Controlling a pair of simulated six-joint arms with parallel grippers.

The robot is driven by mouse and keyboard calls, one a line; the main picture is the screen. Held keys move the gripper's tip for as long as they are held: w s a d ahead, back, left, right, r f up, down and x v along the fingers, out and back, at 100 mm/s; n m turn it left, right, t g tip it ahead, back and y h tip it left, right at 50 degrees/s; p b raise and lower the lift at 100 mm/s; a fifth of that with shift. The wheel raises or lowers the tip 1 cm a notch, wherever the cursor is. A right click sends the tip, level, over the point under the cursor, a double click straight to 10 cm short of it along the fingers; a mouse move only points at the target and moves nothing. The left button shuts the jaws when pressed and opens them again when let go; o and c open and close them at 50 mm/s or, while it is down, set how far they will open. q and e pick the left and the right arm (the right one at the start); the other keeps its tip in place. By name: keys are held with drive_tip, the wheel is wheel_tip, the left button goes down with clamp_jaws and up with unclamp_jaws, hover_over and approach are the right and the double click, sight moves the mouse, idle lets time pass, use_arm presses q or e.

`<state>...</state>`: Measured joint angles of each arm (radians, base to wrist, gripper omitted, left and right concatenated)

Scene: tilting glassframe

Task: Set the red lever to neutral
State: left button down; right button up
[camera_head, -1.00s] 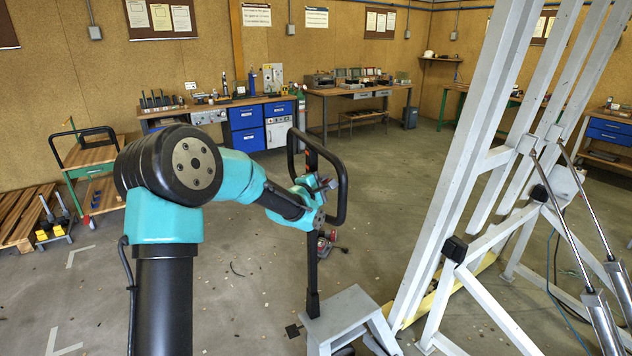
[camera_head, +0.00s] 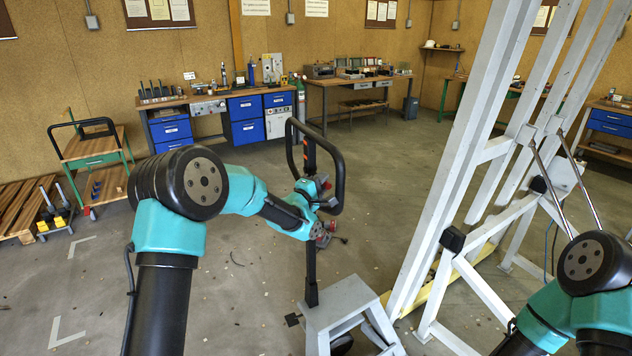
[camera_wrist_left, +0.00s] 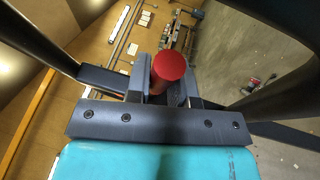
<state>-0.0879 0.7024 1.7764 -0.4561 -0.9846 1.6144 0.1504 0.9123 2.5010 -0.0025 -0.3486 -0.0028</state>
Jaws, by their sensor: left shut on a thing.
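The red lever's round knob (camera_wrist_left: 168,67) shows in the left wrist view, between the two fingers of my left gripper (camera_wrist_left: 166,88). The fingers are shut on it and hide its lower part. In the head view my left gripper (camera_head: 325,194) is at the black post with the black loop handle (camera_head: 340,165). The lever is too small and hidden to make out clearly there. My right arm shows at the lower right of the head view, but its gripper is out of view.
The black post stands by a grey step-like base (camera_head: 345,303). A tall white tilting frame (camera_head: 455,170) with struts rises to the right. A green-framed trolley (camera_head: 92,150) and workbenches (camera_head: 225,115) stand at the back. Open floor lies between.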

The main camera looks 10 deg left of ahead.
use_arm(q)
drive_tip(key=c, duration=1)
unclamp_jaws()
drive_tip(key=shift+s, duration=0.1)
drive_tip(key=v, duration=1.7)
drive_tip(key=shift+s, duration=0.15)
drive_tip(key=shift+a+f, duration=0.1)
